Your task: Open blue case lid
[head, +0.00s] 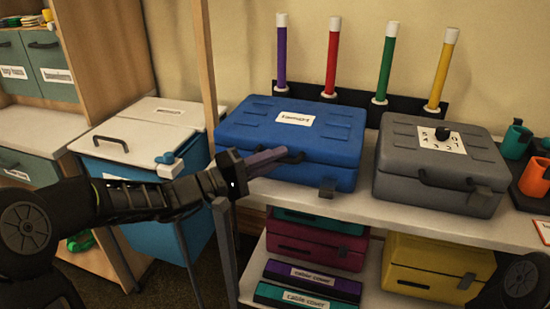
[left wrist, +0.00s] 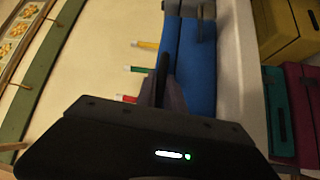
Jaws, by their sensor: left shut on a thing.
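The blue case (head: 318,135) sits on the white shelf with its lid down and a white label on top. In the left wrist view the blue case (left wrist: 201,70) lies right of the fingers. My left gripper (head: 268,160) reaches in from the left and is shut on the case's dark handle (head: 293,156) at the front. In the left wrist view my left gripper (left wrist: 164,95) has the dark handle (left wrist: 163,68) between its fingers. The front left corner is partly hidden by my gripper. My right gripper is out of view.
A grey case (head: 440,170) stands close to the right of the blue case. Purple, red, green and yellow tubes stand in a black rack (head: 402,104) behind. A wooden post (head: 205,60) rises at left, beside a blue bin (head: 150,190).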

